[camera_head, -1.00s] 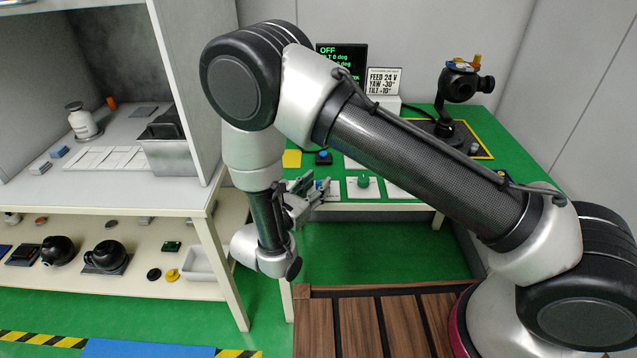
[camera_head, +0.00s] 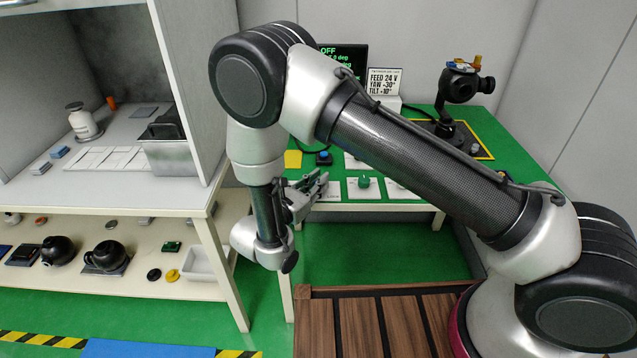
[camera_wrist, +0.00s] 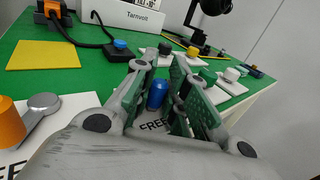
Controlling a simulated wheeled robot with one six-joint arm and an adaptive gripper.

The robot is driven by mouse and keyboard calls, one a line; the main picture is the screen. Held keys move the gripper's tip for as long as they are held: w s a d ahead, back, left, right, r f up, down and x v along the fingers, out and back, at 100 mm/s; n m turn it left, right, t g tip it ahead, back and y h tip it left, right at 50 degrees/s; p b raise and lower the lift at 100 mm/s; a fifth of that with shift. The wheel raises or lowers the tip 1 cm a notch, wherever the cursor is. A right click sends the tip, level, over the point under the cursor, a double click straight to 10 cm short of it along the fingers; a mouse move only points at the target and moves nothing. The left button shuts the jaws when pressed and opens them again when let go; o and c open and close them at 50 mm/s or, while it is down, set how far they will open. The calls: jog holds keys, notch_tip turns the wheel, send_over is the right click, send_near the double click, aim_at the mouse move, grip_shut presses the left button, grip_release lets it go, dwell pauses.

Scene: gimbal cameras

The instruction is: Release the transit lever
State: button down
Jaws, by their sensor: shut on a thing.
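In the wrist view, my gripper (camera_wrist: 157,92) has a blue cylindrical knob (camera_wrist: 157,95) between its green-padded fingers and is shut on it. I take the knob for the lever's handle; its base is hidden by the fingers. The word FREE, partly covered, shows on a white plate (camera_wrist: 152,125) below it. In the head view, my gripper (camera_head: 314,186) is over the near left edge of the green bench (camera_head: 420,215), partly hidden by my arm. The gimbal camera (camera_head: 461,85) stands at the back right of the bench.
An orange cylinder (camera_wrist: 10,125) and a grey round-headed part (camera_wrist: 44,103) stand close left. A blue button (camera_wrist: 120,46) and a green knob (camera_wrist: 208,76) are nearby. A monitor (camera_head: 342,60) and settings card (camera_head: 384,82) are behind. A shelf unit (camera_head: 190,90) stands left.

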jog(key=shift+d+m+g+h, duration=0.2)
jog(key=shift+m+g+h, duration=0.45)
jog(key=shift+h, duration=0.25)
jog(key=c, duration=1.4)
grip_release()
jog(key=shift+w+d, duration=0.1)
jog(key=shift+a, duration=0.2)
jog(key=shift+a, duration=0.2)
jog(key=v, duration=1.1)
jog(key=shift+s+a+r, duration=0.1)
jog(key=shift+s, duration=0.3)
